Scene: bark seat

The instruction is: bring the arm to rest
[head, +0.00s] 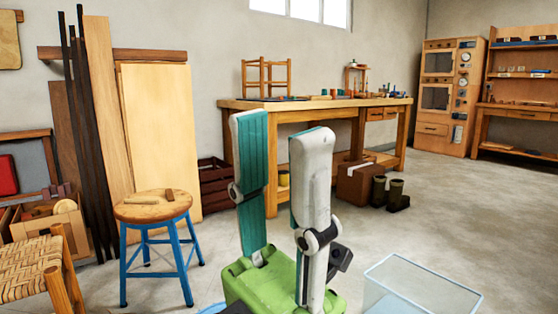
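My arm links, white and teal, stand folded upright in the middle of the head view. A small dark gripper part (341,257), which I take as my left gripper, shows beside the lower end of the white link. It is partly hidden by that link, and its fingers cannot be made out. I see nothing held in it. No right gripper can be made out.
A blue-legged stool (156,208) with small wooden pieces on top stands left of my arms. A woven-seat chair (30,268) is at the lower left. A clear bin (420,290) is at the lower right. A workbench (318,104) stands behind. Floor at right is open.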

